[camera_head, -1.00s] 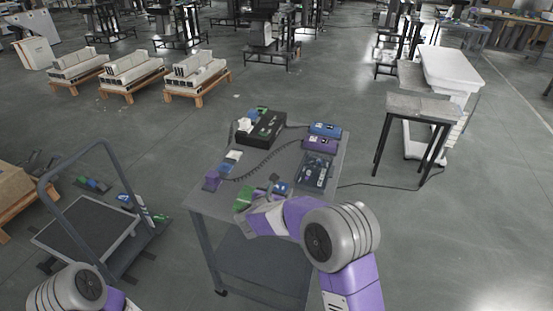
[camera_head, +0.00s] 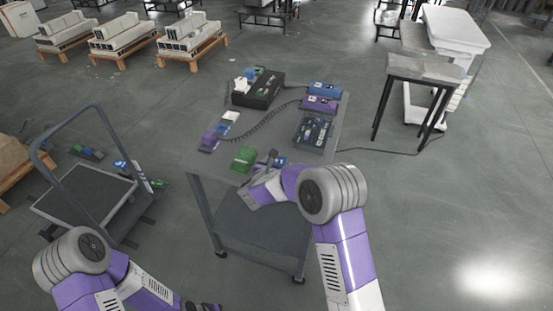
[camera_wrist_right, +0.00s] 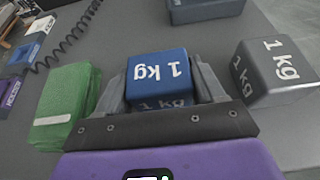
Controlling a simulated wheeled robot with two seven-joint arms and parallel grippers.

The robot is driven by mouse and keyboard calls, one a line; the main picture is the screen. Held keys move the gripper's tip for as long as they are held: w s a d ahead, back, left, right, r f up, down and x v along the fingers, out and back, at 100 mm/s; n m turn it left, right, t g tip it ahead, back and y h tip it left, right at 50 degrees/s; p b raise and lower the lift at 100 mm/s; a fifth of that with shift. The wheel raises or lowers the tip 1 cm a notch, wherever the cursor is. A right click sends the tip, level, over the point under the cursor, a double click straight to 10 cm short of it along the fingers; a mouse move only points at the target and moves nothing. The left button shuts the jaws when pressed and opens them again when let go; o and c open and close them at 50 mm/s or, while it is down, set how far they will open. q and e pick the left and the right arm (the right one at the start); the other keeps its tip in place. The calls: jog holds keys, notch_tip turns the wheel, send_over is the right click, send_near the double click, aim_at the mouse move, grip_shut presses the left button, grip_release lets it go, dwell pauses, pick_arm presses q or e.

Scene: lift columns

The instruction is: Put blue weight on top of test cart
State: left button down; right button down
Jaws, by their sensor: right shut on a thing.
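The blue weight (camera_wrist_right: 158,72), marked "1 kg", sits between the fingers of my right gripper (camera_wrist_right: 168,88) in the right wrist view, and the gripper is shut on it. In the head view the blue weight (camera_head: 281,161) is a small patch beside my right gripper (camera_head: 272,168), at the near edge of the grey wheeled cart (camera_head: 205,165). I cannot tell whether it still touches the cart top. My left gripper (camera_head: 203,306) barely shows at the bottom edge, and its jaws are unclear.
A green block (camera_wrist_right: 65,105) lies left of the weight, and a grey 1 kg weight (camera_wrist_right: 275,72) lies right. A black case (camera_head: 258,93), purple box (camera_head: 319,104) and grey tray (camera_head: 314,133) occupy the cart top. A platform trolley (camera_head: 90,195) stands left, a small table (camera_head: 425,70) right.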

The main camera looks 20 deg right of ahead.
dwell(0.3)
jog(key=shift+c, duration=0.6)
grip_release()
jog(key=shift+f, duration=0.1)
jog(key=shift+s+a+r, duration=0.15)
jog(key=shift+r, duration=0.05)
jog(key=p+v, duration=0.2)
jog(key=v, duration=0.9)
jog(key=shift+s+a, duration=0.2)
jog(key=shift+s, duration=0.05)
